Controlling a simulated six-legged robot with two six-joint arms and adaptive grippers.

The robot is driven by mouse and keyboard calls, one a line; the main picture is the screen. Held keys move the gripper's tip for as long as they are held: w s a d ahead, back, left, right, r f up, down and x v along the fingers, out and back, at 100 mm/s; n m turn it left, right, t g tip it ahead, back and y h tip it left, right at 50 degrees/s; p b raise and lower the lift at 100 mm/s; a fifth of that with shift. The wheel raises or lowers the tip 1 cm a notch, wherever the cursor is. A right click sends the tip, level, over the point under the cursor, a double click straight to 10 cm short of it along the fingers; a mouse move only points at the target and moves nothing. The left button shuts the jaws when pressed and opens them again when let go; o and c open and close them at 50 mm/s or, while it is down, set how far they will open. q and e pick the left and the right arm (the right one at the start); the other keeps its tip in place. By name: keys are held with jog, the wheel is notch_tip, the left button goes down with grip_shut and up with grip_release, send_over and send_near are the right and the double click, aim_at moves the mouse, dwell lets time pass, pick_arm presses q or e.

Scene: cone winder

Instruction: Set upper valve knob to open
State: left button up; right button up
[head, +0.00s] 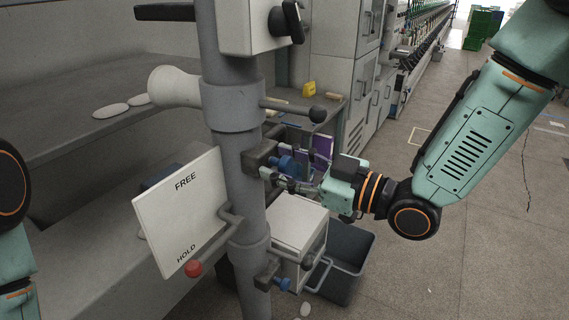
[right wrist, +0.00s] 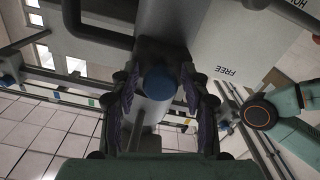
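The upper valve knob (head: 287,163) is blue and sits on a dark block on the right side of the grey column (head: 233,150). In the right wrist view the blue knob (right wrist: 160,83) lies between my right gripper's two fingers. My right gripper (head: 272,178) is at the knob, its fingers partly overlapping it in the head view. The fingers (right wrist: 160,100) are spread, with a narrow gap visible on each side of the knob. Whether they touch it deeper down is hidden. My left gripper is out of view.
A second blue knob (head: 283,284) is lower on the column. A white FREE/HOLD plate (head: 182,212) and a red-ball lever (head: 194,268) stand left. A black-ball lever (head: 317,114) is just above my right gripper.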

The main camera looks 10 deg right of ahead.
grip_shut()
dwell(0.4)
